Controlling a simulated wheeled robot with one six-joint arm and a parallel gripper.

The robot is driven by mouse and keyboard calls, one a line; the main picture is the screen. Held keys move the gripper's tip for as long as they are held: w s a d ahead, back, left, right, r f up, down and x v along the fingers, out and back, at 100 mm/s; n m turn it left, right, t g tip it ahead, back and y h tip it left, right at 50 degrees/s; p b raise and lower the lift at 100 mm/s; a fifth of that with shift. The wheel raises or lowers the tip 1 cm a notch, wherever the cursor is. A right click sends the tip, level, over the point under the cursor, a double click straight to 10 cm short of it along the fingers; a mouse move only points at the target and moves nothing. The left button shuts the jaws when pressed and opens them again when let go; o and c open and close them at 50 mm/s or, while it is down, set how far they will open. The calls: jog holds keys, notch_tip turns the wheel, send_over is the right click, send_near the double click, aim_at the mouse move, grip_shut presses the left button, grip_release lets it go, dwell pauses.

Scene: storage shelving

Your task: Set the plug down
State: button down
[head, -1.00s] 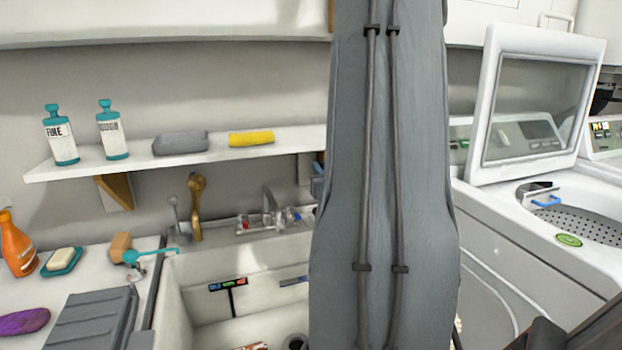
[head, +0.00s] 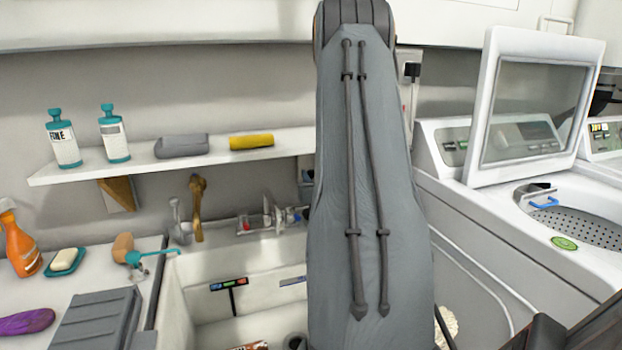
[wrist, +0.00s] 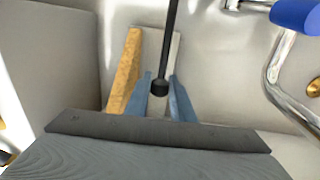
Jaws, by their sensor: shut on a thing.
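In the wrist view, my gripper (wrist: 160,96) has two blue fingers shut on the plug (wrist: 160,88). The plug shows as a small dark rounded end, with a thin black stem or cord running up out of view. The fingers hide part of it. A tan wooden bar and a pale strip show just beyond the fingers. In the head view my grey arm stands in front of the sink's right side and hides the gripper and the plug.
The white sink (head: 190,300) has a tap (head: 270,215) behind it; chrome pipe and a blue knob (wrist: 297,14) sit right of my fingers in the wrist view. A shelf (head: 90,168) holds bottles. An open-lidded washer (head: 500,235) stands at right.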

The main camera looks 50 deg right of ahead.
jog(key=shift+w+d+f, duration=0.1)
jog(key=shift+w+f, duration=0.1)
jog(key=shift+f, duration=0.4)
jog(key=c, duration=1.5)
grip_release()
jog(key=shift+c, duration=0.2)
jog(key=shift+s, duration=0.1)
jog(key=b+v, duration=0.1)
jog(key=v, duration=1.1)
